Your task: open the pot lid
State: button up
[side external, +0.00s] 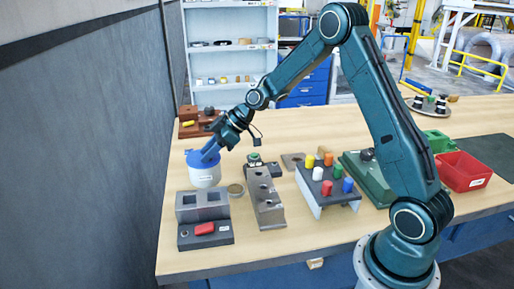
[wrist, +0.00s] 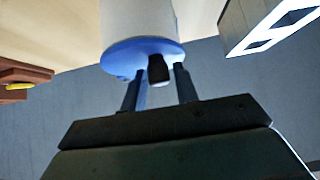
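The pot (side external: 205,177) is a white cylinder standing at the left of the table, with a blue lid (side external: 194,159) on top. In the wrist view the white pot (wrist: 138,22) appears upside down, with the blue lid (wrist: 125,55) and its dark knob (wrist: 158,70). My gripper (side external: 208,154) points down at the lid from above. In the wrist view its two fingers (wrist: 159,76) stand on either side of the knob, with a visible gap to each. The gripper looks open. Whether the fingertips touch the lid cannot be told.
A grey holed plate (side external: 264,197), a stand with coloured pegs (side external: 325,182) and a red bin (side external: 462,172) are to the right. A wall runs along the left.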

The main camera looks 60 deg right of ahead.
grip_shut()
jog(key=shift+d, duration=0.15)
jog(key=shift+w+d+n+g+y, duration=0.15)
jog(key=shift+d+n+g+y, duration=0.25)
jog(key=shift+d+n+g, duration=0.4)
jog(key=shift+w+d+n+g+y, duration=0.1)
jog(key=shift+d+n+g+y, duration=0.4)
jog(key=shift+n, duration=0.6)
jog(key=shift+w+d+n+g+y, duration=0.15)
jog(key=shift+w+d+n+g, duration=0.15)
jog(key=shift+d+n+g, duration=0.4)
jog(key=shift+w+d+n+g+y, duration=0.2)
jog(key=shift+d+n+g, duration=0.25)
jog(key=shift+n, duration=0.45)
jog(key=shift+w+d+n+g, duration=0.2)
jog(key=shift+n+g, duration=0.05)
jog(key=shift+n, duration=0.05)
jog(key=shift+o, duration=1.9)
grip_release()
